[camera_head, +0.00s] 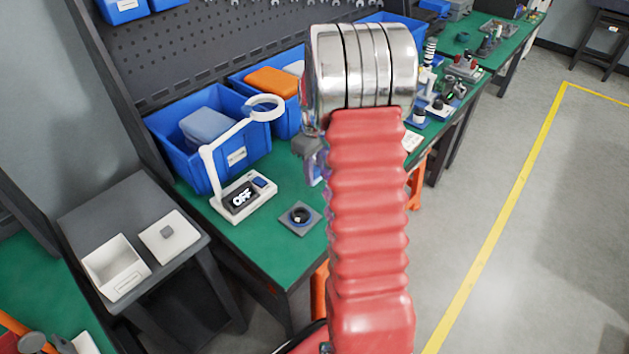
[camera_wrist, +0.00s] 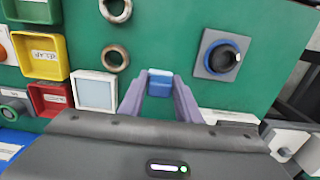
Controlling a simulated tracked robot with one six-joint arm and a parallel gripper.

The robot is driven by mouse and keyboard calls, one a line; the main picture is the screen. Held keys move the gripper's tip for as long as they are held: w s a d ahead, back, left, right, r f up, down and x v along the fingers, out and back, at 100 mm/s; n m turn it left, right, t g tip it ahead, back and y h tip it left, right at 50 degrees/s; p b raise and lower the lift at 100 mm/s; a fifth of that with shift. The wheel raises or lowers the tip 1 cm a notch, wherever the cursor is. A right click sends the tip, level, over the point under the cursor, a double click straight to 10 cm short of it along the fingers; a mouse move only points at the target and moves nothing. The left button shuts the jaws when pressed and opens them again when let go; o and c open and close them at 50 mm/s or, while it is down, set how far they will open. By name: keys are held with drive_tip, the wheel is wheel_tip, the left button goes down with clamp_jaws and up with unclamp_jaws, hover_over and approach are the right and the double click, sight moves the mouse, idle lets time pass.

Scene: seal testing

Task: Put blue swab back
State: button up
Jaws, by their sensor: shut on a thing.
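The blue swab shows as a small blue block with a paler top (camera_wrist: 160,82) between the fingertips of my gripper (camera_wrist: 159,89) in the wrist view. My gripper is shut on it, above the green bench top. The fingers hide its sides, and I cannot tell whether it touches the bench. In the head view my red arm hides most of the gripper, and I cannot make out the swab there.
A grey pad with a dark, blue-edged ring (camera_head: 300,217) lies on the bench; it also shows in the wrist view (camera_wrist: 222,56). Red (camera_wrist: 48,98) and yellow (camera_wrist: 43,57) trays and metal rings (camera_wrist: 115,57) lie left.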

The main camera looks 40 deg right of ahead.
sight(315, 181)
drive_tip(key=shift+f, duration=1.85)
drive_tip(key=shift+f, duration=0.1)
drive_tip(key=o, duration=1)
wheel_tip(315, 181, up, 12)
drive_tip(key=shift+f, duration=0.1)
drive_tip(key=shift+r, duration=0.2)
